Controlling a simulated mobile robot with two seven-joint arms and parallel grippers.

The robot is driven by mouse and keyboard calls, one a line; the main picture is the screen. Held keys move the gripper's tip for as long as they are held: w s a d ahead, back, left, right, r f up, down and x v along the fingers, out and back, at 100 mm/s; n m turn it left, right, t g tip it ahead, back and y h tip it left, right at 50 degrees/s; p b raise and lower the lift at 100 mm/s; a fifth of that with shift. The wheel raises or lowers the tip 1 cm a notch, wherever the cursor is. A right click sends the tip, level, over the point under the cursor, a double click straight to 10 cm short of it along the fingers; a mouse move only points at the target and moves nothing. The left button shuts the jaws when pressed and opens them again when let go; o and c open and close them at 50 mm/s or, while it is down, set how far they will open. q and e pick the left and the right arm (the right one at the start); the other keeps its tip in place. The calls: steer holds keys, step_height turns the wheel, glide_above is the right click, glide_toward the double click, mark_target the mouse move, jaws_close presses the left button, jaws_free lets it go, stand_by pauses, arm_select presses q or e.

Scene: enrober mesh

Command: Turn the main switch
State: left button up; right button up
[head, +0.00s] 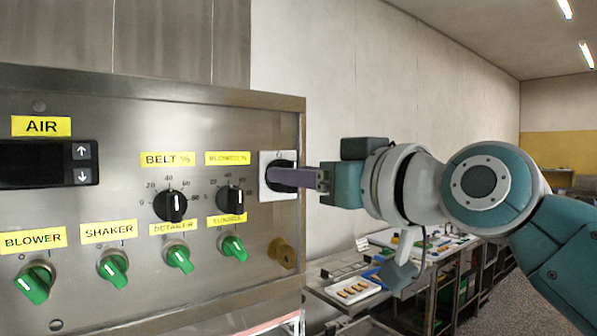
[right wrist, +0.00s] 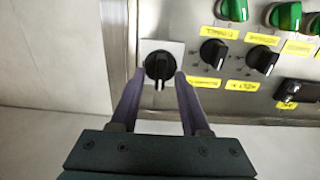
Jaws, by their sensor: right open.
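The main switch is a black rotary knob on a white square plate (head: 265,194) at the right edge of the steel control panel. In the head view my right gripper (head: 284,179) comes in from the right with its purple fingers at the knob and hides most of it. In the right wrist view the black knob (right wrist: 158,66) sits between the two open fingertips (right wrist: 160,77), one on each side. Its grip bar lies roughly upright in that picture, in line with the fingers. I cannot tell whether the fingers touch it. My left gripper is not in view.
The steel panel (head: 120,258) also carries black dials such as the belt dial (head: 170,206), several green knobs (head: 112,268) and a display (head: 32,163). A brass-coloured fitting (head: 283,252) sits below the switch. A bench with trays (head: 350,291) stands beyond, at lower right.

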steer(key=shift+c, duration=0.3)
jaws_close()
steer(key=shift+m, duration=0.3)
steer(key=shift+w+d+f+m+p, duration=0.1)
steer(key=shift+m+p, duration=1.15)
steer(key=shift+m, duration=3.05)
steer(key=shift+d+f+m+p, duration=0.1)
steer(key=shift+m+p, duration=1.15)
steer(key=shift+m, duration=3.05)
